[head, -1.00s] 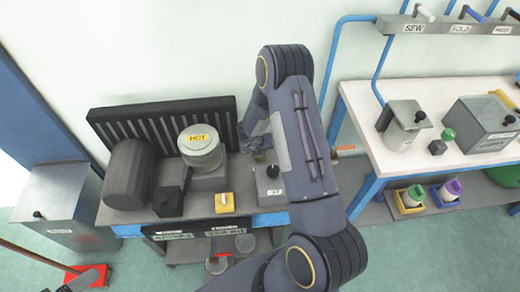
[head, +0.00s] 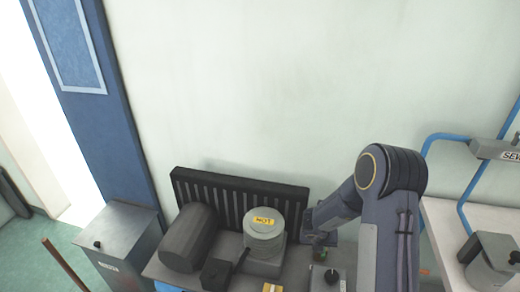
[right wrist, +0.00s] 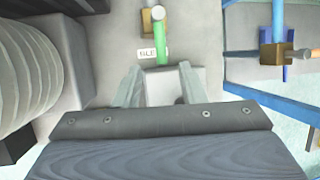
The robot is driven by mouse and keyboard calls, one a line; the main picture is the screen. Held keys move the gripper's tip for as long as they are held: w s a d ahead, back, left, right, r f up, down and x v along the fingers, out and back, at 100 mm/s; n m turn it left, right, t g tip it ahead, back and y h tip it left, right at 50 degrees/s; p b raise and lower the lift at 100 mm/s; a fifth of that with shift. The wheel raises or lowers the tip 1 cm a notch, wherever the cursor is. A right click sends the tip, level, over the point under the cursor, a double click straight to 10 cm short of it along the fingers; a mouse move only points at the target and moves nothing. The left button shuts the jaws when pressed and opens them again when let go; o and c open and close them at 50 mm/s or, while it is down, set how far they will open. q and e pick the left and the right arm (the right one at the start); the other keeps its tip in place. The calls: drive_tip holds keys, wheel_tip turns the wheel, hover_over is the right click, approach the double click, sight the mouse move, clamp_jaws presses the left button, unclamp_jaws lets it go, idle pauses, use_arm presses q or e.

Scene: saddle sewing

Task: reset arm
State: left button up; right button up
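My right arm comes in from the lower right of the head view. Its gripper (head: 320,238) hangs over the back right of the workbench, beside the round HOT pot (head: 266,232) and behind a small grey box with a black knob (head: 330,280). In the right wrist view its two fingers (right wrist: 163,88) stand apart, with a pale grey block (right wrist: 163,85) showing between them; I see no grip on it. A green handle (right wrist: 161,38) lies just beyond the fingertips. My left gripper is not in view.
A black slatted rack (head: 240,200) stands behind a dark cylinder (head: 188,238). A grey metal bin (head: 118,238) is at the left. At the right are a blue pipe frame (head: 470,192) and a white table (head: 450,220). The wall above is clear.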

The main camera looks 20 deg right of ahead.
drive_tip(key=w+a+r+n+t+y, duration=0.1)
drive_tip(key=w+a+r+n+t, duration=0.1)
drive_tip(key=r+n, duration=0.3)
drive_tip(key=w+a+r+n+t+y, duration=0.1)
drive_tip(key=w+r+n+t, duration=0.1)
drive_tip(key=r, duration=0.5)
drive_tip(key=s+a+r+n+t+y, duration=0.2)
drive_tip(key=s+a+r+n+y, duration=0.15)
drive_tip(key=r+n, duration=0.25)
drive_tip(key=s+a+r+n+t+y, duration=0.1)
drive_tip(key=s+a+r+n+y, duration=0.1)
drive_tip(key=a+r+n, duration=0.35)
drive_tip(key=s+a+r+n+g+y, duration=0.25)
drive_tip(key=s+r+n, duration=0.25)
drive_tip(key=s+n, duration=0.8)
drive_tip(key=s+f+n+g+h, duration=0.1)
drive_tip(key=s+f+n+h, duration=0.1)
drive_tip(key=s+n, duration=0.6)
drive_tip(key=s+f, duration=0.1)
drive_tip(key=s, duration=0.2)
drive_tip(key=shift+g, duration=0.35)
